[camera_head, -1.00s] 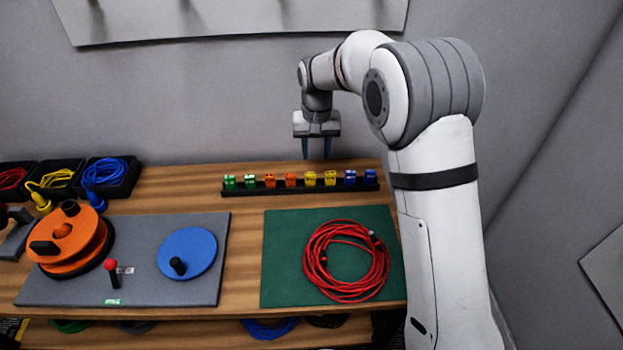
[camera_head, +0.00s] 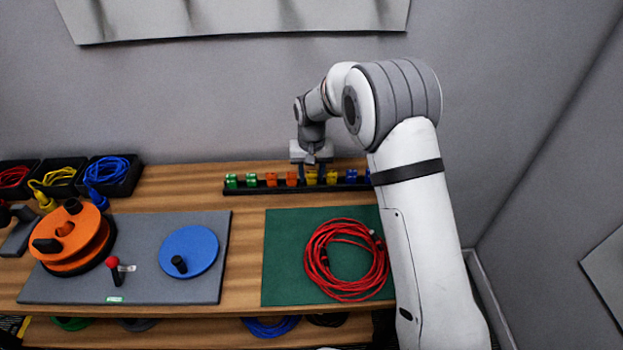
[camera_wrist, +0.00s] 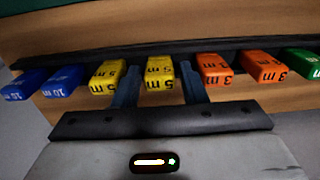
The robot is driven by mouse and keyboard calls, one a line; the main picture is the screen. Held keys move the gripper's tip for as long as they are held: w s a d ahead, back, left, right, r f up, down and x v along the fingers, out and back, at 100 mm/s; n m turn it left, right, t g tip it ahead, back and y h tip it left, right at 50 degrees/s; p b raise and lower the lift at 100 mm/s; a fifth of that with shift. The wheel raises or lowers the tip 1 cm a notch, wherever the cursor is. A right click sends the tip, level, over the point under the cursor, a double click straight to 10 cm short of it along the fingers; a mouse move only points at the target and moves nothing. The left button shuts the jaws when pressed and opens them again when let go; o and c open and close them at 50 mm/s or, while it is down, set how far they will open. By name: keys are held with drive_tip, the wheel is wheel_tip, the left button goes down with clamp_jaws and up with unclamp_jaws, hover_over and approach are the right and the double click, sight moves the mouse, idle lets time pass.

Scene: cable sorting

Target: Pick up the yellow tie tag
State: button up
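Two yellow tags stand in the row on the black rack. In the wrist view one yellow tag (camera_wrist: 159,75), marked "5 m", sits between the two fingers of my gripper (camera_wrist: 157,87). The other yellow tag (camera_wrist: 107,77) is just outside the left finger. In the head view the yellow tag beside the orange ones (camera_head: 311,179) is under my gripper (camera_head: 313,170), with the second yellow tag (camera_head: 331,177) to its right. My gripper is open, with gaps visible on both sides of the tag.
Orange tags (camera_wrist: 214,70) and blue tags (camera_wrist: 66,82) flank the yellow pair closely on the black rack (camera_head: 260,187). A red coiled cable (camera_head: 345,258) lies on the green mat (camera_head: 284,275) in front. The wall is close behind.

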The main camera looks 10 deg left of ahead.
drive_tip(key=shift+c, duration=0.5)
drive_tip(key=c, duration=0.6)
